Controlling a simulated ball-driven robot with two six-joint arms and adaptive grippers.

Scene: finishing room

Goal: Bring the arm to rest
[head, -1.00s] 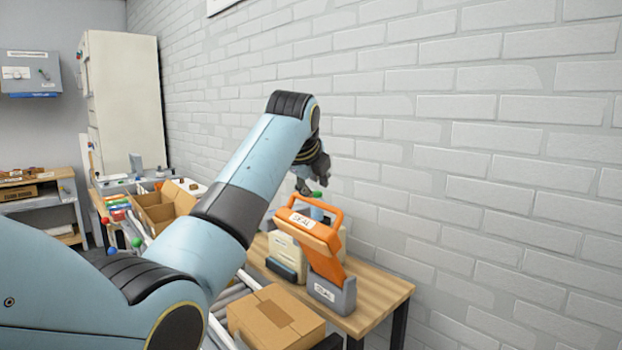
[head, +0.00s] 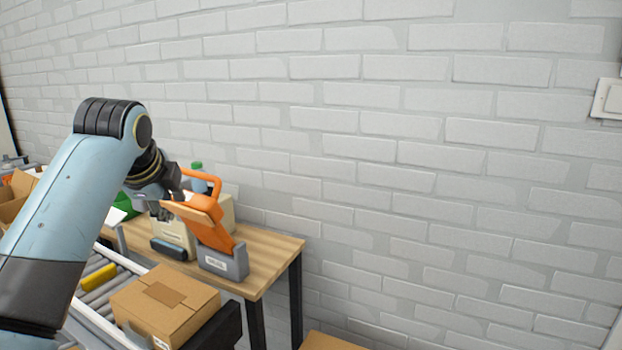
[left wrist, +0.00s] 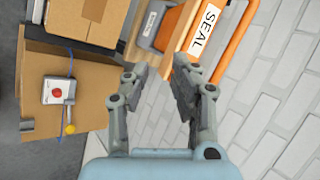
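My left gripper (head: 163,207) is in the head view at the left, by the orange sealer (head: 207,222) and partly in front of the things behind it. In the left wrist view my left gripper (left wrist: 160,78) has its two fingers apart with nothing held between them. The orange sealer (left wrist: 190,38), labelled SEAL, lies just beyond the right fingertip there; I cannot tell whether they touch. The sealer stands tilted in a grey holder (head: 228,264) on the wooden table. My right gripper is in neither view.
The wooden table (head: 270,250) stands against the white brick wall (head: 420,160). A grey box with a red button (left wrist: 57,91) shows in the wrist view. The head view's right side is open.

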